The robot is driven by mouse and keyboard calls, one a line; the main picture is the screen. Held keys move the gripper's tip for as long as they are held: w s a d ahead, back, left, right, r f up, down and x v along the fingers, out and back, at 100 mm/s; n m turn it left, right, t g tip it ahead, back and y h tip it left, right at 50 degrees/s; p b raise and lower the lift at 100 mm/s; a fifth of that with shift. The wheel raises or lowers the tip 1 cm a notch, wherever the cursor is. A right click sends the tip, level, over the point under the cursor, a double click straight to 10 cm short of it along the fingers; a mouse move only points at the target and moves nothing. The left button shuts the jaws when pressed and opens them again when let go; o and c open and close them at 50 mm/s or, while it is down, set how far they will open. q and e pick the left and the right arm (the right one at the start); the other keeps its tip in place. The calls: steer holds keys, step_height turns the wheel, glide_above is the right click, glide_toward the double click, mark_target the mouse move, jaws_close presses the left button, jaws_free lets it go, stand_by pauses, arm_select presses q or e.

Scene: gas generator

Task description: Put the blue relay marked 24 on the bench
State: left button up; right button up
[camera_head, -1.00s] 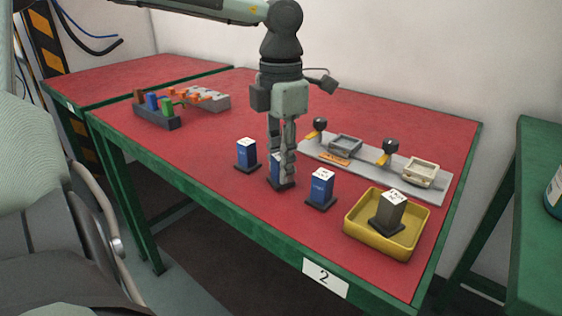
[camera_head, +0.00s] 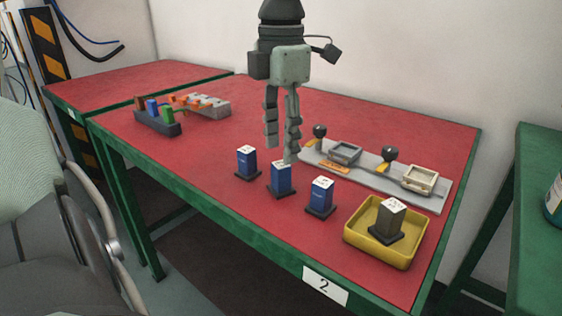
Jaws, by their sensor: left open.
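Three blue relays with white tops and dark bases stand upright in a row on the red-topped bench (camera_head: 200,160): a left one (camera_head: 247,164), a middle one (camera_head: 281,180) and a right one (camera_head: 321,198). The markings on their tops are too small to read, so I cannot tell which is marked 24. My left gripper (camera_head: 281,155) points down, open and empty, above and just behind the middle relay. Its fingers are apart and hold nothing. My right gripper is not in view.
A yellow tray (camera_head: 352,237) at the front right holds a grey relay (camera_head: 389,222). A grey fixture plate (camera_head: 432,201) with black knobs lies behind the relays. A dark block with coloured parts (camera_head: 157,122) stands at the far left. The bench's left middle is clear.

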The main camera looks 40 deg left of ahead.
mark_target(281, 164)
arm_select(q)
step_height(281, 164, up, 6)
stand_by(0.8)
